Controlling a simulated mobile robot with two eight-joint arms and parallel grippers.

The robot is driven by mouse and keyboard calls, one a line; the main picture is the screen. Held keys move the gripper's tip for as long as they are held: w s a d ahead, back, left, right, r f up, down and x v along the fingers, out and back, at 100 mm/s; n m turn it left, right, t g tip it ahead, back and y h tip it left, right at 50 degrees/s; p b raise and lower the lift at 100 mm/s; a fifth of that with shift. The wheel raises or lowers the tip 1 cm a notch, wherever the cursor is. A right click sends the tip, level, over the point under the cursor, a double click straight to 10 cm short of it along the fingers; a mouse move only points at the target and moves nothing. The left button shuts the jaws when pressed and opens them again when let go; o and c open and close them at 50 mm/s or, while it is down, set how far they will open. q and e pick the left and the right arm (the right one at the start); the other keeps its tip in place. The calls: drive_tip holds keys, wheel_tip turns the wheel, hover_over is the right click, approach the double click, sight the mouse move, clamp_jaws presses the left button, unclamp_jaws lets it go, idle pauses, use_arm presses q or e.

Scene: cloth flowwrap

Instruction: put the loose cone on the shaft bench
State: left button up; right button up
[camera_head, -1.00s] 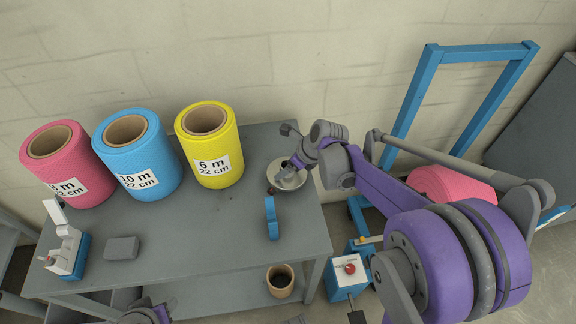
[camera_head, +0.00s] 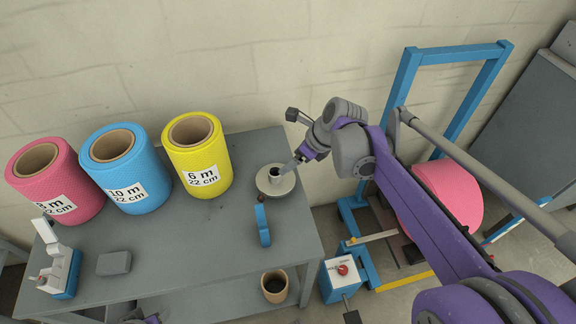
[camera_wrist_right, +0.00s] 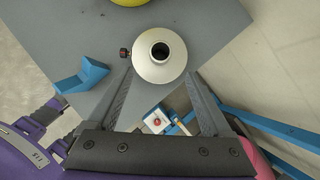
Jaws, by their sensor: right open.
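The loose cone (camera_head: 276,187), pale cream with a dark round hole in its top, sits upright near the right end of the grey bench (camera_head: 190,235). A small dark red knob shows at its side. In the right wrist view the cone (camera_wrist_right: 158,60) lies just ahead of my right gripper (camera_wrist_right: 160,78), whose fingers are open with the tips either side of its near edge. In the head view my right gripper (camera_head: 293,166) is over the cone; whether it touches is unclear. Only a bit of my left arm shows at the bottom edge. I cannot tell which surface is the shaft bench.
Pink (camera_head: 53,185), blue (camera_head: 127,167) and yellow (camera_head: 197,157) rolls stand on the grey bench. A blue bracket (camera_head: 262,225) lies close in front of the cone. A brown cup-like core (camera_head: 274,286) is on the lower shelf. A blue frame (camera_head: 408,85) with a pink roll (camera_head: 447,195) stands right.

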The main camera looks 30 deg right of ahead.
drive_tip(key=s+a+f+n+h, duration=0.1)
drive_tip(key=s+a+f+n, duration=0.2)
drive_tip(key=s+n, duration=0.6)
drive_tip(key=s+a+f+n+h, duration=0.2)
drive_tip(key=s+n, duration=0.8)
drive_tip(key=n, duration=1)
drive_tip(key=a+f, duration=0.2)
drive_tip(key=a, duration=0.1)
drive_tip(key=shift+a+f+n, duration=0.15)
drive_tip(key=shift+n, duration=0.25)
